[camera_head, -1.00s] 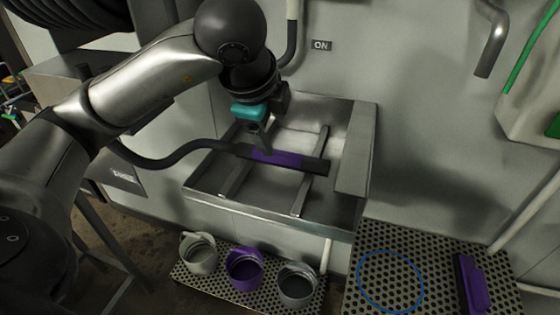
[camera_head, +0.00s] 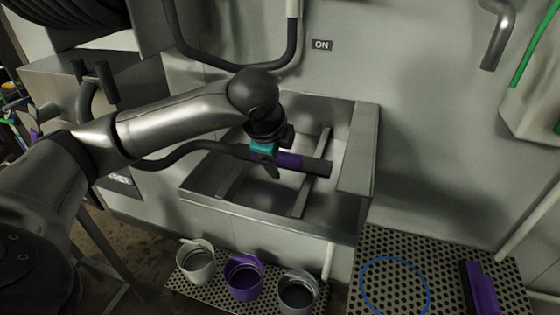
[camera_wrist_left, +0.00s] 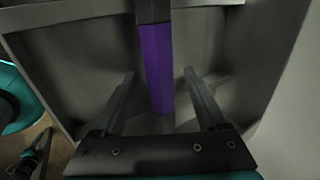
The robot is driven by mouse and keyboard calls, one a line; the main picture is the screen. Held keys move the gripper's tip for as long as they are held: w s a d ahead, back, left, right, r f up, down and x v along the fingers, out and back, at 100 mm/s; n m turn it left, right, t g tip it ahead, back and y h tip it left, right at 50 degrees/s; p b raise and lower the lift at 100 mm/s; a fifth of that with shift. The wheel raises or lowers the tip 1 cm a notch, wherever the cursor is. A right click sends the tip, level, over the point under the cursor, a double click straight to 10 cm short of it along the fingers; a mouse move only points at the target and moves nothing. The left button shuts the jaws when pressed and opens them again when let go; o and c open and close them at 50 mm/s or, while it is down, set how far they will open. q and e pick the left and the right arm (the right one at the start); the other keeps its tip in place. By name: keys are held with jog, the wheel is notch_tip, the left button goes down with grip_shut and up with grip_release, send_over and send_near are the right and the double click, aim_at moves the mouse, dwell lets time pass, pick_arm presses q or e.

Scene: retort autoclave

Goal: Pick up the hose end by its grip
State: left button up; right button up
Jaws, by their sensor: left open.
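The hose end lies across two bars of a metal sink (camera_head: 215,198), with a purple grip (camera_head: 291,160) and a black tip (camera_head: 318,167). The black hose (camera_head: 185,154) runs off to the left. My left gripper (camera_head: 272,171) is open and low over the sink at the left part of the purple grip, partly covering it. In the left wrist view the purple grip (camera_wrist_left: 157,65) shows between the two spread fingers (camera_wrist_left: 159,74). I cannot tell whether the fingers reach down around it. My right gripper is not in view.
Three cups, white (camera_head: 196,262), purple (camera_head: 243,278) and grey (camera_head: 298,292), stand on a perforated shelf below the sink. A perforated platform (camera_head: 440,262) at right has a blue ring (camera_head: 428,292) and a purple-and-black item (camera_head: 480,287). A pipe (camera_head: 498,40) hangs upper right.

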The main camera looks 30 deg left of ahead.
pick_arm(q)
jog(key=shift+c, duration=0.3)
grip_shut()
dwell(0.4)
